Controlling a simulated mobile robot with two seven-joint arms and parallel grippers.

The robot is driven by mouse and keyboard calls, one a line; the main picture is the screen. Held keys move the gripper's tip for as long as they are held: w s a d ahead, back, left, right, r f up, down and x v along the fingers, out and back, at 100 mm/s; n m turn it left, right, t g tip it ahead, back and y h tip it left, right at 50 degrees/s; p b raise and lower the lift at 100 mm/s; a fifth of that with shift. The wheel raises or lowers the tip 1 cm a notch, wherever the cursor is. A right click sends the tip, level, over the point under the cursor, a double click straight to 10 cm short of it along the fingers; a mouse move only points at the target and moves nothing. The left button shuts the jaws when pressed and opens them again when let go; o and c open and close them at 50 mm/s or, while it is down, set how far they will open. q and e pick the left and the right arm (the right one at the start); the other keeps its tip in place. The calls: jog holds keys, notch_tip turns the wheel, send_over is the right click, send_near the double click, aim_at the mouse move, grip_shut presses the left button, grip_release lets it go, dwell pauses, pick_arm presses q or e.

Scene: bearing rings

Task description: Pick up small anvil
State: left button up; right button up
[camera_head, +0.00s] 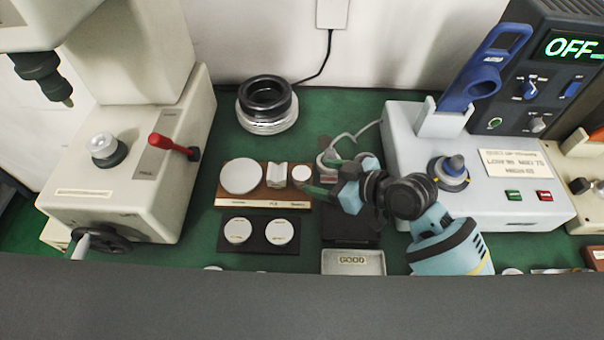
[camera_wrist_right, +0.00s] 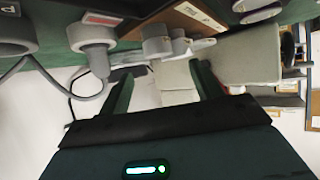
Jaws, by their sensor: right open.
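A wooden rack (camera_head: 262,203) on the green bench holds a large pale disc (camera_head: 241,176), a notched block (camera_head: 277,175) and a small pale round piece (camera_head: 301,173), which looks like the small anvil. My right gripper (camera_head: 320,179) is open at the rack's right end, its fingers reaching left toward the small piece. In the right wrist view the open fingers (camera_wrist_right: 163,92) are dark green. A grey stepped piece (camera_wrist_right: 156,42), probably the small anvil, shows beyond their tips by the rack's edge (camera_wrist_right: 190,22). I see nothing held. My left gripper is not in view.
A grey probe with a cable (camera_head: 328,160) stands close to the right gripper. A black holder with two discs (camera_head: 258,235) and a GOOD tray (camera_head: 352,262) lie in front. A press (camera_head: 130,150) stands left, a control box (camera_head: 510,205) right. Stacked rings (camera_head: 267,105) sit behind.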

aim_at(303, 173)
jog(key=shift+f+x, duration=0.15)
jog(key=shift+x, duration=1.15)
jog(key=shift+f+x, duration=0.15)
jog(key=shift+x, duration=1.2)
jog(key=shift+s+d, duration=0.1)
jog(key=shift+d, duration=0.15)
jog(key=shift+r, duration=0.1)
jog(key=c, duration=1.3)
jog(key=shift+r, duration=0.5)
jog(key=r, duration=0.1)
jog(key=s+r, duration=0.1)
jog(key=shift+a+r, duration=0.15)
jog(key=shift+r, duration=0.2)
jog(key=s+a+r, duration=0.1)
jog(key=s+a, duration=0.2)
jog(key=s, duration=1.1)
jog(key=shift+s+a+r, duration=0.15)
jog(key=shift+s+a, duration=0.05)
jog(key=shift+s, duration=0.1)
